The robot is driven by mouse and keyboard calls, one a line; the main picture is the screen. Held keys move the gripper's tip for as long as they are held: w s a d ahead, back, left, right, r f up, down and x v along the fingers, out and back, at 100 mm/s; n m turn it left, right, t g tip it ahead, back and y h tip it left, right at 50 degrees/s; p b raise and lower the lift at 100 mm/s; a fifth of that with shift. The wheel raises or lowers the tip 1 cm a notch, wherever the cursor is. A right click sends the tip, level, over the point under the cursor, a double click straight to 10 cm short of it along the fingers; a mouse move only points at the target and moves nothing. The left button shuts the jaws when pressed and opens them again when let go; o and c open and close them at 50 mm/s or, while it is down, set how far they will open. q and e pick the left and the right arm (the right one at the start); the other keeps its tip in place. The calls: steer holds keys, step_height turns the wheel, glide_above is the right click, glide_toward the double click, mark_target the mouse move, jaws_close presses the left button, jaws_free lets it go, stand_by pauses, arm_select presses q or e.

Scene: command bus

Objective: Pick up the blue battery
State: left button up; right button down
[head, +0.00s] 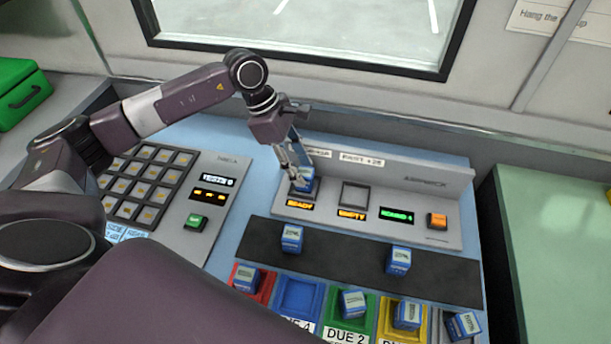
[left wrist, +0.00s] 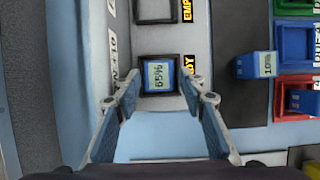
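A blue battery (head: 307,183) with a small display sits in the left socket of the grey charger panel (head: 430,213), above the "READY" sign. In the left wrist view the battery (left wrist: 160,75) reads 65%. My left gripper (head: 297,178) points down at this socket. Its fingers (left wrist: 160,92) are open, one on each side of the battery. I cannot tell whether they touch it. More blue batteries stand on the dark strip, one at its left (head: 291,238) and one at its right (head: 398,260). My right gripper is not in view.
A second socket (head: 355,197) above "EMPTY" is empty. In front are a red tray (head: 266,287) and green (head: 371,320) and yellow (head: 385,318) trays holding batteries. The blue tray (head: 299,296) is empty. A keypad panel (head: 222,178) lies left. A raised ledge (head: 420,172) runs behind the sockets.

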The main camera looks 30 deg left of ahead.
mark_target(303, 171)
arm_select(q)
steer(key=shift+p+x, duration=0.35)
steer(key=shift+x, duration=1.5)
steer(key=shift+a, duration=0.15)
steer(key=c, duration=1)
jaws_close()
steer(key=shift+r, duration=0.1)
